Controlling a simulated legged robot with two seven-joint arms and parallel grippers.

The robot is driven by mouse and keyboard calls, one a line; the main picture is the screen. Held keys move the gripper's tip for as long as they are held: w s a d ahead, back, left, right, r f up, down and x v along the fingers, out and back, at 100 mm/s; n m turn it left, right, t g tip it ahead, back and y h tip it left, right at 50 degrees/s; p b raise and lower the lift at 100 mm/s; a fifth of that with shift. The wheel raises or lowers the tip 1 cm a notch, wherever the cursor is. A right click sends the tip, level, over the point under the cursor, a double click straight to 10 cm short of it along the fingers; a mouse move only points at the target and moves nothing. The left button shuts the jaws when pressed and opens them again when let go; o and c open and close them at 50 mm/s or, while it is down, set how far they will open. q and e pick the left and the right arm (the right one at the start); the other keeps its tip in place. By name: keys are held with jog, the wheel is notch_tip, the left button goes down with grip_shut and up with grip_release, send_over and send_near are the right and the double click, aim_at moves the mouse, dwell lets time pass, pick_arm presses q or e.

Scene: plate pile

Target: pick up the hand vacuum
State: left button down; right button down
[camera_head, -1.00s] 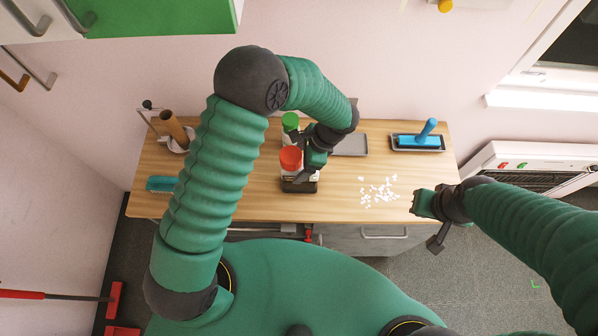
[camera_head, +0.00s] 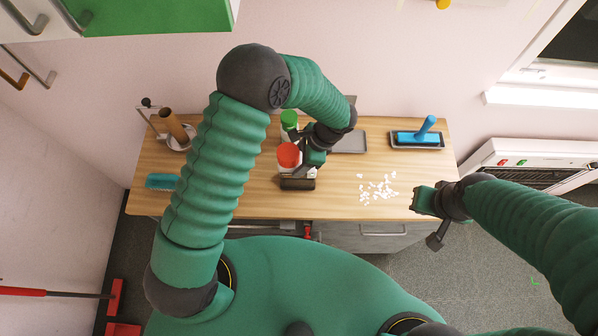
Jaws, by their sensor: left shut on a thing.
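A small dark and pale thing (camera_head: 297,184), likely the hand vacuum, is at the front middle of the wooden table. The arm and gripper above hide much of it. My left gripper (camera_head: 306,168) reaches down from above and is shut on it. I cannot tell whether its underside touches the table. My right gripper (camera_head: 425,214) hangs at the table's front right edge, apart from the thing; its jaw opening is not clear.
A red-capped container (camera_head: 288,156) and a green-capped one (camera_head: 289,120) stand close to my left gripper. White scraps (camera_head: 378,189) lie to the right. A blue-handled tool (camera_head: 426,128) sits on a tray at the back right. A blue brush (camera_head: 161,181) lies left.

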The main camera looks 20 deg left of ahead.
pick_arm(q)
jog(key=shift+w+r, duration=0.1)
jog(key=shift+r, duration=0.1)
jog(key=shift+r+b, duration=0.5)
jog(key=shift+r, duration=0.95)
jog(key=shift+s+r+b, duration=0.1)
jog(key=shift+s+b, duration=0.1)
jog(key=shift+b, duration=0.15)
jog(key=s+d+b, duration=0.2)
jog(key=s+d, duration=0.1)
jog(key=s, duration=0.4)
jog(key=s+d+r+b, duration=0.1)
jog(key=s+d+b, duration=0.1)
jog(key=s, duration=0.5)
jog(key=shift+s+d+r+b, duration=0.25)
jog(key=shift+s+d+b, duration=0.05)
jog(key=shift+d, duration=0.2)
